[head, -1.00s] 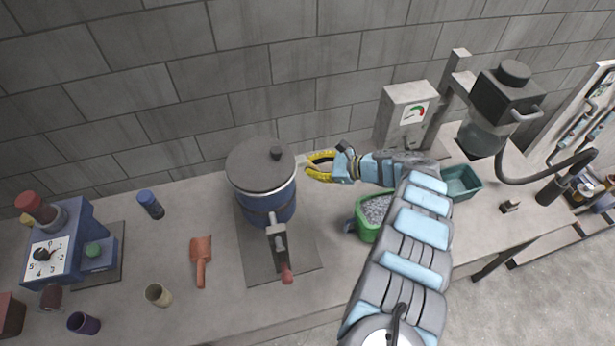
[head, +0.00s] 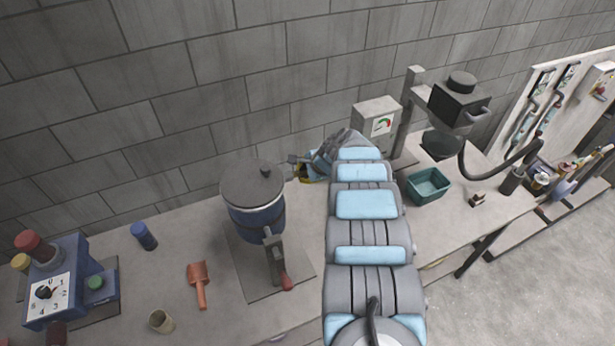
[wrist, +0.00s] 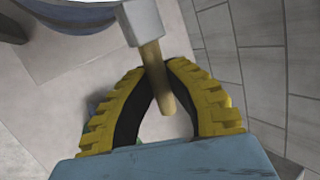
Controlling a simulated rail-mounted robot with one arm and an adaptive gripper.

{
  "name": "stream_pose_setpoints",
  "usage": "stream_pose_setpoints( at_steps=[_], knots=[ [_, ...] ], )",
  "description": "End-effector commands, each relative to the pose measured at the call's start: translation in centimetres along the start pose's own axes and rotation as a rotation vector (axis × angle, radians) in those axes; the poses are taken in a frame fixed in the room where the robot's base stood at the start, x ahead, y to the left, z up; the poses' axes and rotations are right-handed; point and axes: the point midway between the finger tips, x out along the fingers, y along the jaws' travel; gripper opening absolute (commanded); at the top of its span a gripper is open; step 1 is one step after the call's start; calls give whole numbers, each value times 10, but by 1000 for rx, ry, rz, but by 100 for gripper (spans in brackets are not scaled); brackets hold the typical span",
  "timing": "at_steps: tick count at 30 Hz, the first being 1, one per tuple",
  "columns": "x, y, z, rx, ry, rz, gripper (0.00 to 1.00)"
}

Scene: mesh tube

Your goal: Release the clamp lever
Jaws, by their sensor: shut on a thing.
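A blue pot (head: 258,218) with a dark grey lid (head: 252,185) stands on a grey plate on the bench. A clamp with a grey arm and red-tipped handle (head: 276,265) points forward from its front. My gripper (head: 302,172) is at the pot's back right, largely hidden behind my arm in the head view. In the wrist view, the yellow-padded fingers (wrist: 160,70) close around a tan rod-shaped lever (wrist: 157,75), which sticks out of a light grey block (wrist: 143,22). The blue pot's curved side (wrist: 75,15) shows at upper left.
A blue dial unit (head: 60,290) is at far left. A teal tray (head: 428,186) and a gauge box (head: 377,122) are right. The wall is close behind.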

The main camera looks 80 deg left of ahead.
Motion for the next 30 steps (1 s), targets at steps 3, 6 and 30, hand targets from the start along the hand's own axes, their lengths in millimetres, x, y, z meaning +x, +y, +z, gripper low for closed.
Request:
stream_pose_setpoints(
  at_steps=[3, 6, 30],
  knots=[
    [-1, -4, -2, -27, 30, 2, 0],
    [-1, -5, -3, -41, 46, 4, 0],
    [0, -7, -4, -52, 59, 4, 44]
  ],
)
